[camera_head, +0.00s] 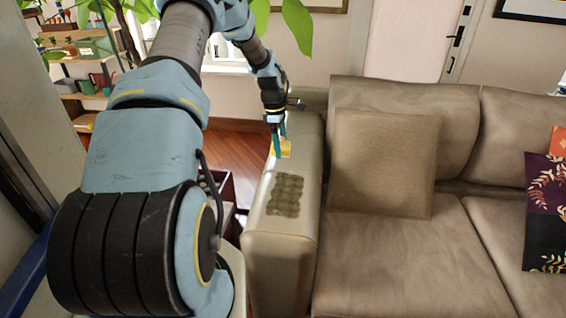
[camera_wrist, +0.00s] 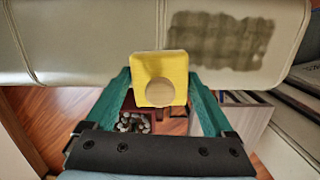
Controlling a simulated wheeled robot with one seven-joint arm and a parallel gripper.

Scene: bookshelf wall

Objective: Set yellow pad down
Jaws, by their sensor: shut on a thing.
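The yellow pad (camera_head: 285,149) is a small block held between the teal fingertips of my gripper (camera_head: 278,147). In the wrist view the pad (camera_wrist: 160,66) fills the gap between the fingers (camera_wrist: 160,88), with a round tan part on its near face. The gripper is shut on it. It is at the inner-left edge of the beige sofa arm (camera_head: 262,222), behind a dark, blotchy patch (camera_head: 286,194) on the arm's top. Whether the pad touches the sofa arm cannot be told.
The sofa has a brown cushion (camera_head: 383,162) and a dark patterned cushion (camera_head: 546,212) to the right. Left of the sofa arm is wood floor (camera_head: 235,150) and, in the wrist view, a box of small items (camera_wrist: 132,122) below. Shelves (camera_head: 85,60) stand at the back left.

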